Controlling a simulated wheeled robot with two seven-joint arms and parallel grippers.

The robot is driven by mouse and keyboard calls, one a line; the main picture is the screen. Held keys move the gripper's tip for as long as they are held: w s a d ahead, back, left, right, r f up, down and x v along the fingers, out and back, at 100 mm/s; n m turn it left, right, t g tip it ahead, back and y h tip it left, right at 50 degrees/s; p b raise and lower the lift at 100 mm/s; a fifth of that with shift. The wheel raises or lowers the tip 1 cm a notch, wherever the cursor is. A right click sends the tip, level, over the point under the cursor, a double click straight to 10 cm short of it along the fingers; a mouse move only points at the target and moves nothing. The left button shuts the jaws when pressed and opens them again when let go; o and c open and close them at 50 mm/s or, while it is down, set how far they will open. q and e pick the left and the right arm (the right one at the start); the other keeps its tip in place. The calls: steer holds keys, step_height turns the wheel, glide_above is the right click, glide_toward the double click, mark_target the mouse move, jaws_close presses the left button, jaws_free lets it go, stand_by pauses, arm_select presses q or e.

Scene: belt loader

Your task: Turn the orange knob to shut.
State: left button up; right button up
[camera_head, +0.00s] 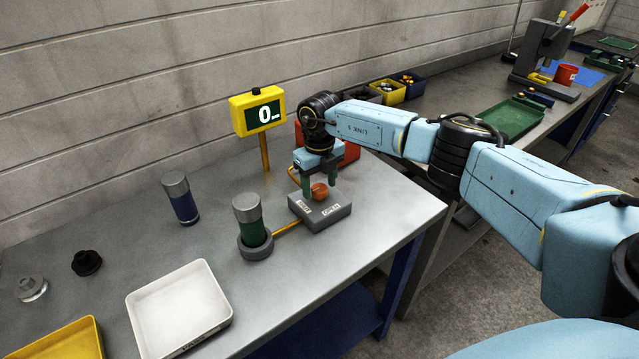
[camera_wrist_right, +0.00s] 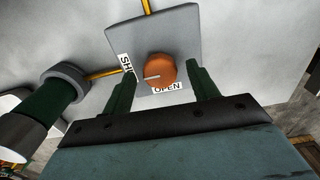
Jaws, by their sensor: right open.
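The orange knob (camera_head: 320,191) sits on a grey block (camera_head: 335,212) on the metal table. It also shows in the right wrist view (camera_wrist_right: 162,68). There, a label starting "SH", partly hidden by a finger, is at the block's left, and an "OPEN" label is below the knob. The knob's white mark points left and slightly down in that view. My right gripper (camera_head: 319,182) is open over the block, with its green fingers on either side of the knob (camera_wrist_right: 161,72). I cannot tell whether they touch it. My left gripper is not in view.
A yellow pipe joins the block to a grey socket (camera_head: 255,250) holding a green cylinder (camera_head: 250,216). A yellow display (camera_head: 257,110) reading 0 stands behind. A blue cylinder (camera_head: 181,198), a white tray (camera_head: 178,309) and a black knob-like part (camera_head: 87,262) are to the left.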

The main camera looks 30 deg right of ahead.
mark_target(320, 188)
step_height(320, 188, up, 13)
steer(key=shift+b, duration=0.3)
stand_by(0.5)
